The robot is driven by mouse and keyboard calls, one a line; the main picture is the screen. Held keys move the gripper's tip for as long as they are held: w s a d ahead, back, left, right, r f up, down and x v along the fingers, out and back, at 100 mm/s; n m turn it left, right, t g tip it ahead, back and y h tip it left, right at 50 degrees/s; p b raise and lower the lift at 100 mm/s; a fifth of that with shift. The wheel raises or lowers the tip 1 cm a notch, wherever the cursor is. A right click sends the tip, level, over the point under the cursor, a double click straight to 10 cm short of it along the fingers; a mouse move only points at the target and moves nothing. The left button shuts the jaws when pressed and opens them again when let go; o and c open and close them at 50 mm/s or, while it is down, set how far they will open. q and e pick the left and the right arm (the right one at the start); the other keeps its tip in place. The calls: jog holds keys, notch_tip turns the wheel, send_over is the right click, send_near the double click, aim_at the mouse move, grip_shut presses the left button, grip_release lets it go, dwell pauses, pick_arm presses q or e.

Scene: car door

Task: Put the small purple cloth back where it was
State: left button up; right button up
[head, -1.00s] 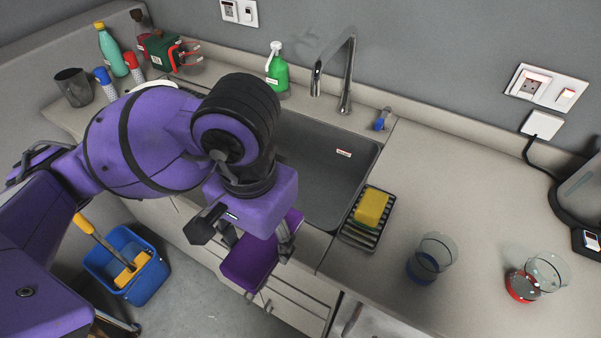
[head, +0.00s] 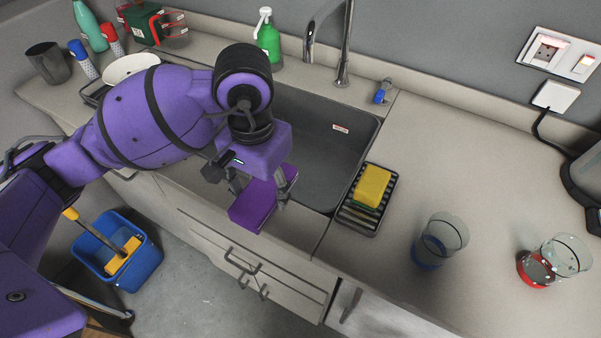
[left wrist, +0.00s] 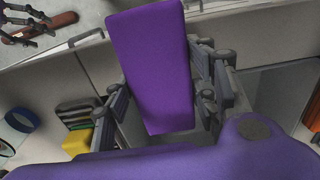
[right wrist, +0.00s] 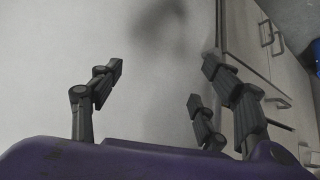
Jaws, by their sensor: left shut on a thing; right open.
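The small purple cloth (head: 254,205) is a flat folded block. It is held over the front edge of the sink counter in the head view. My left gripper (head: 258,184) is shut on it, and the left wrist view shows the cloth (left wrist: 155,65) between the fingers. My right gripper (right wrist: 160,100) is open and empty in the right wrist view, over a pale surface. It does not show in the head view.
The grey sink (head: 325,150) lies behind the cloth. A yellow sponge (head: 372,185) sits on a black rack (head: 357,214) to its right. Two glasses stand further right, one blue-based (head: 440,240), one red-based (head: 550,262). A blue bucket (head: 118,252) is on the floor at left.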

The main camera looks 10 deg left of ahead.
aim_at(266, 199)
pick_arm(q)
jog(key=shift+w+a+f, duration=0.1)
jog(key=shift+w+f, duration=0.05)
jog(key=shift+f, duration=0.95)
jog(key=shift+w+f, duration=0.15)
jog(key=shift+f, duration=0.9)
jog(key=o, duration=1)
notch_tip(266, 199, up, 12)
jog(key=shift+r, duration=0.25)
